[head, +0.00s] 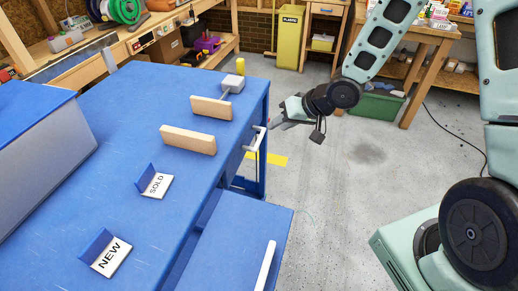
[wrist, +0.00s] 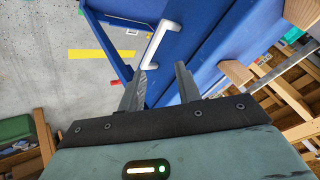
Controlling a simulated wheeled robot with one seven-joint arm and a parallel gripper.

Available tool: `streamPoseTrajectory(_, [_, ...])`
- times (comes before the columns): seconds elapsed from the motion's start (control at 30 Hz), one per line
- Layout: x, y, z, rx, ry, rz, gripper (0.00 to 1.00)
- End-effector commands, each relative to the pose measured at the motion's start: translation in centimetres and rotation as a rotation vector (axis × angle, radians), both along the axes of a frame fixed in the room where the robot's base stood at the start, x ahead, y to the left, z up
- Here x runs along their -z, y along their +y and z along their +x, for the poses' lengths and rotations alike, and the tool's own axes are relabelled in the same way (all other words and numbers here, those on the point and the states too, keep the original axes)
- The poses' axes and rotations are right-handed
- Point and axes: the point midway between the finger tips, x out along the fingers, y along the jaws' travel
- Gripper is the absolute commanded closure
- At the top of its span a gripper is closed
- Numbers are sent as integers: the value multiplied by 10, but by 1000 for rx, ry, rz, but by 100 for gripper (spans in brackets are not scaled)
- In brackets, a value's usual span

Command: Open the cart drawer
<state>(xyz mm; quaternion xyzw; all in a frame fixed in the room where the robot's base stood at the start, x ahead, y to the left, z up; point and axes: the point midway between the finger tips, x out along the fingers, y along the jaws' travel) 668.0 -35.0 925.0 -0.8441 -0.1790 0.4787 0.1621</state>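The blue cart (head: 125,120) fills the left of the head view. A pale bar handle (head: 255,138) is on its right-facing side, below the top's edge; the drawer front behind it is mostly hidden. The handle also shows in the wrist view (wrist: 160,42), ahead of the fingertips and nearest the left one. My gripper (head: 276,124) is right beside this handle. In the wrist view my gripper (wrist: 160,78) has its two fingers apart, with nothing between them. I see no clear contact with the handle.
A blue panel (head: 235,235) with another pale handle (head: 265,265) juts out from the cart at the near side. Two wooden blocks (head: 187,140) and SOLD (head: 157,185) and NEW (head: 111,257) signs stand on top. Grey floor (head: 330,220) is clear right of the cart.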

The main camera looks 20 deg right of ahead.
Motion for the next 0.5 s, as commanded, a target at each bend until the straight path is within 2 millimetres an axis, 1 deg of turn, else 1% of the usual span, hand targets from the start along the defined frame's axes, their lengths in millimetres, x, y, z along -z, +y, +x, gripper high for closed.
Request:
streamPoseTrajectory(0.03, [35,-18,6,50,6,115,66])
streamPoseTrajectory(0.1, [58,-34,9,97,2,291,66])
streamPoseTrajectory(0.2, [82,-55,3,150,12,544,66])
streamPoseTrajectory(0.33, [98,-77,-15,188,35,832,66])
streamPoseTrajectory(0.4, [101,-86,-25,195,46,948,66])
streamPoseTrajectory(0.5, [102,-94,-35,196,57,1057,66])
